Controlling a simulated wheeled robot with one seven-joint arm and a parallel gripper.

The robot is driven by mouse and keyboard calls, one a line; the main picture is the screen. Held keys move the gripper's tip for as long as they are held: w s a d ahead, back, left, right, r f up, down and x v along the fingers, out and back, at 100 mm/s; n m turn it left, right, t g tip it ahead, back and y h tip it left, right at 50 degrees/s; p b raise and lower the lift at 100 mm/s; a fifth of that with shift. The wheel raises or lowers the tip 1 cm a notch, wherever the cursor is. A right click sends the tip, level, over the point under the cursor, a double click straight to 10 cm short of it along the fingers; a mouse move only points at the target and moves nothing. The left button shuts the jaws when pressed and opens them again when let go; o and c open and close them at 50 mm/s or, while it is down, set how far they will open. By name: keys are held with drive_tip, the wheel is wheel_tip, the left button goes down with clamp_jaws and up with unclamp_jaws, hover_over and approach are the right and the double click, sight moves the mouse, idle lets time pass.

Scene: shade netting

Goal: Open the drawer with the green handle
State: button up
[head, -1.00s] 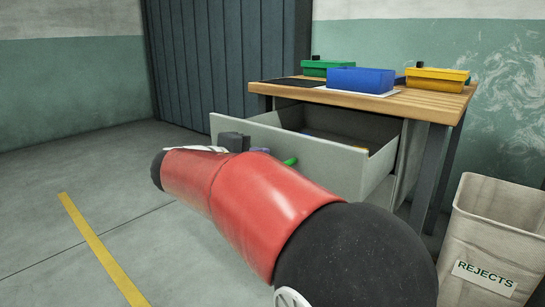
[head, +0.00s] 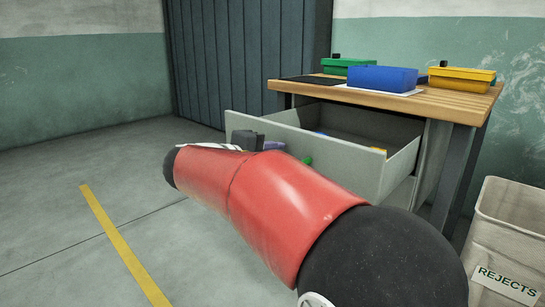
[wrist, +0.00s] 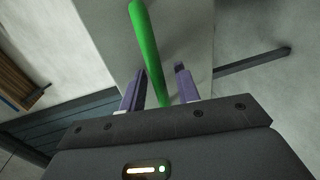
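The grey drawer (head: 345,165) under the workbench stands well open, its inside showing from above. A small piece of its green handle (head: 308,161) shows past my arm on the drawer front. In the wrist view the green handle (wrist: 148,45) is a long bar running between the two purple fingers of my gripper (wrist: 160,86). The fingers are apart, with a visible gap beside the bar, so I see no firm grip. In the head view my red arm covers much of the drawer front and most of my gripper (head: 262,146).
The wooden workbench (head: 450,100) carries a green bin (head: 345,69), a blue bin (head: 382,79) and a yellow bin (head: 461,79). A pale rejects bin (head: 510,235) stands at the right. The floor at left is clear, with a yellow line (head: 125,250).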

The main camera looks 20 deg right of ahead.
drive_tip(key=v, duration=0.7)
drive_tip(key=shift+s+a+p, duration=0.15)
drive_tip(key=shift+a+p, duration=0.25)
drive_tip(key=s+d+f+m+g+y+p, duration=0.1)
drive_tip(key=s+d+f+y+p, duration=0.2)
drive_tip(key=s, duration=0.4)
drive_tip(key=s+d+f+g+y+p, duration=0.1)
drive_tip(key=s+f+y+p, duration=0.1)
drive_tip(key=s+y+p, duration=0.3)
drive_tip(key=s+a+f+m+t+y+p, duration=0.1)
drive_tip(key=s+a+f+m+y+p, duration=0.1)
drive_tip(key=s+a+y, duration=0.4)
drive_tip(key=shift+s+a+f+m+t+p, duration=0.3)
drive_tip(key=shift+s+f+m, duration=0.5)
drive_tip(key=shift+s, duration=0.8)
drive_tip(key=shift+d+r, duration=0.1)
